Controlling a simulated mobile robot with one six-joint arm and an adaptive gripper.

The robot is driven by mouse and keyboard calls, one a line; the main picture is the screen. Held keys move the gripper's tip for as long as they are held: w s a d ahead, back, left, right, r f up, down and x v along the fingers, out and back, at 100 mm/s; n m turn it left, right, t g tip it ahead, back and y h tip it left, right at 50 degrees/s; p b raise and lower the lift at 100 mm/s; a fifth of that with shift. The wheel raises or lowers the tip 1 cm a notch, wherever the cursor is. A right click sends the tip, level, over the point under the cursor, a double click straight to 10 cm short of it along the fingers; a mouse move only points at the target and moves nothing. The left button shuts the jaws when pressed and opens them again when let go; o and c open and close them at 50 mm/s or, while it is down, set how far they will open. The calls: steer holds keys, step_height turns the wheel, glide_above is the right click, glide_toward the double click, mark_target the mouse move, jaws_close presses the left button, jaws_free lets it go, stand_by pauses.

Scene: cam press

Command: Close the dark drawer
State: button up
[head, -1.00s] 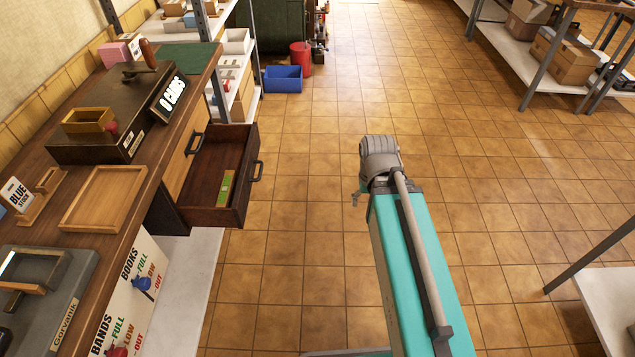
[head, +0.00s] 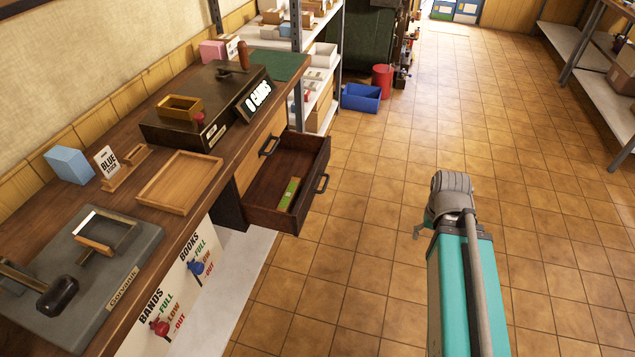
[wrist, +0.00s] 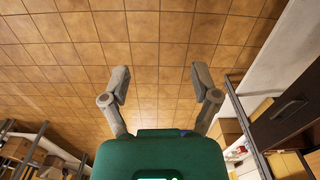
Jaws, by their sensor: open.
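The dark drawer (head: 272,218) sticks out of the wooden bench, pulled open, with a black handle (head: 322,184) on its front. A small green and yellow item (head: 289,193) lies inside it. In the wrist view a dark front with a handle, apparently this drawer (wrist: 276,122), shows at the right edge. My gripper (wrist: 160,78) is open and empty, with bare floor tiles between and beyond its fingers. It is apart from the drawer. In the head view my arm stands to the right of the drawer, and the fingers are not clearly visible there.
A light wooden drawer front (head: 262,150) sits beside the dark drawer. The bench carries a wooden tray (head: 180,183), a dark card box (head: 160,130) and a grey press (head: 110,262). A blue bin (head: 361,98) and red bucket (head: 382,80) stand beyond. The floor right of the drawer is clear.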

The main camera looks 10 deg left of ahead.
steer(key=shift+w+a+f, duration=0.1)
steer(key=shift+f, duration=0.05)
steer(key=shift+c, duration=1.1)
steer(key=w+a+f+b, duration=0.1)
steer(key=w+a+f+t+y+b, duration=0.1)
steer(key=a, duration=0.1)
steer(key=w+a+f+y+b, duration=0.1)
steer(key=b, duration=0.1)
steer(key=shift+w+a+f, duration=0.1)
steer(key=shift+w+a, duration=0.2)
jaws_close()
steer(key=w+a+f+m+t+y+b, duration=0.2)
steer(key=w+a+m+t+y+b, duration=0.7)
steer(key=w+a+b, duration=0.7)
steer(key=w+m+t+b, duration=0.1)
steer(key=w+t+b, duration=0.2)
steer(key=b, duration=0.1)
steer(key=shift+w+a+f+t+y+b, duration=0.2)
steer(key=shift+w+f+t+y+b, duration=0.1)
steer(key=shift+w+t+b, duration=0.1)
